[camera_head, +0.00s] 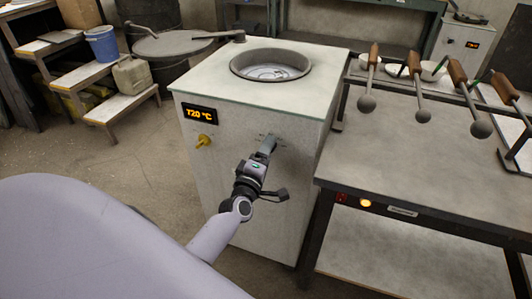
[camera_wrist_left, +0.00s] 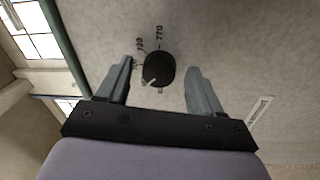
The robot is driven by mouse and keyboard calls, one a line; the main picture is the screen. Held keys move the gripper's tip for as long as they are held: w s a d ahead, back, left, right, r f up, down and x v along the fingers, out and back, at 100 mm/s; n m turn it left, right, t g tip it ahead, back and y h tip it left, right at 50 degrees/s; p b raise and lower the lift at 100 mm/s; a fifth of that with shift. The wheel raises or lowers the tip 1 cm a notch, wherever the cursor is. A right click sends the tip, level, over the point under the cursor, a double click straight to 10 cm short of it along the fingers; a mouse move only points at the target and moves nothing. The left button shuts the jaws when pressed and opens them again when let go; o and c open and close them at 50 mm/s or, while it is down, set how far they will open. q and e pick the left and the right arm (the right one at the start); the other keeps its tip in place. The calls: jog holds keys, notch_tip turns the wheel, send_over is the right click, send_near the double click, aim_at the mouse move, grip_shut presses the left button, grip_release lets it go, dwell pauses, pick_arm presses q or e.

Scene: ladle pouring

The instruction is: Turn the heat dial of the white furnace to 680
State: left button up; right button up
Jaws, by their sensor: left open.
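The white furnace (camera_head: 240,95) stands in the middle of the head view, with a round open crucible on top. Its orange display (camera_head: 200,114) reads 720 °C. My left gripper (camera_head: 266,146) is at the furnace's front face and hides most of the dial there. In the left wrist view the black heat dial (camera_wrist_left: 158,69) lies between the two open fingers of my left gripper (camera_wrist_left: 158,82), with a gap on each side. The dial's white pointer aims to the lower left. Marks 770 and 720 are legible; another is partly hidden by a finger. My right gripper is not in view.
A brass knob (camera_head: 204,141) sticks out below the display. A grey metal table (camera_head: 440,150) with several wooden-handled ladles stands close on the furnace's right. Steps with a blue bucket (camera_head: 102,43) are at the back left. The floor left of the furnace is clear.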

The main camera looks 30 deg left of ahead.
pick_arm(q)
jog(key=v, duration=0.7)
jog(key=shift+s+d+p, duration=0.1)
jog(key=shift+p, duration=0.2)
dwell(0.3)
jog(key=s+d+f+m+g+h+p, duration=0.2)
jog(key=s+d+m, duration=0.4)
jog(key=s+m, duration=0.3)
jog(key=s+d+f+m+g+h+p, duration=0.3)
jog(key=s+d+m+g+h+p, duration=0.1)
jog(key=s+m, duration=0.6)
jog(key=shift+d+m+g+p, duration=0.65)
jog(key=shift+d+m+g, duration=0.3)
jog(key=shift+d, duration=0.2)
